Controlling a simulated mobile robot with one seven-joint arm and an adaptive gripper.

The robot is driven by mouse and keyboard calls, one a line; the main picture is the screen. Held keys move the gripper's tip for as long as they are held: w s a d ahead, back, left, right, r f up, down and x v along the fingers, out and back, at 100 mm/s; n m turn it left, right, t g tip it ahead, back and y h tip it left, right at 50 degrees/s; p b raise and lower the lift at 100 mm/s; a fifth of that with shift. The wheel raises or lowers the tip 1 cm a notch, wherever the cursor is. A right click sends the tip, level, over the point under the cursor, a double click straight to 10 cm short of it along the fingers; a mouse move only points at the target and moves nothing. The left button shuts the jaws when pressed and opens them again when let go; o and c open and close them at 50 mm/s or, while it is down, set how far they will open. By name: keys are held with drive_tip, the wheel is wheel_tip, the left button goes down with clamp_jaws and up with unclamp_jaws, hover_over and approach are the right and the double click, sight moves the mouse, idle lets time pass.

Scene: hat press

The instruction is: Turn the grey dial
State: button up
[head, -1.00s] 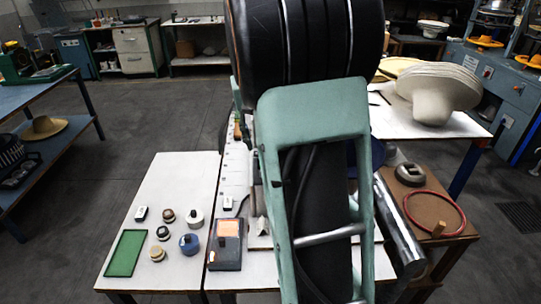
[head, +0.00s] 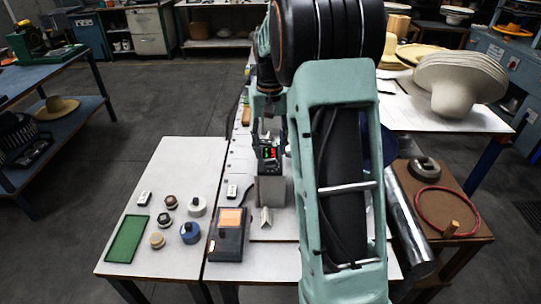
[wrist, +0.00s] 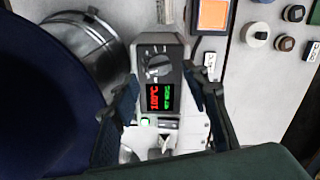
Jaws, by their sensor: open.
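The grey dial (wrist: 158,66) is a round knob with a marked scale, on the face of a grey control box (wrist: 174,48). It sits above a display (wrist: 165,98) with red and green digits. My gripper (wrist: 162,84) is open and empty. Its two dark fingers stand left and right of the display, with the dial just above and between their tips in the wrist view. I cannot tell how far off the face they are. In the head view the display (head: 269,153) shows below my gripper (head: 267,112); the dial cannot be made out there.
A dark blue rounded thing (wrist: 40,95) and a metal cylinder (wrist: 85,45) lie left of the box in the wrist view. An orange-topped device (head: 230,225), several small knobs or spools and a green mat (head: 126,240) lie on the white tables. Pale hats (head: 460,80) stand right.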

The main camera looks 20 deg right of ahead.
sight(270, 160)
drive_tip(key=shift+f, duration=1.65)
clamp_jaws()
drive_tip(key=shift+m+p, duration=0.5)
drive_tip(key=shift+m, duration=2.3)
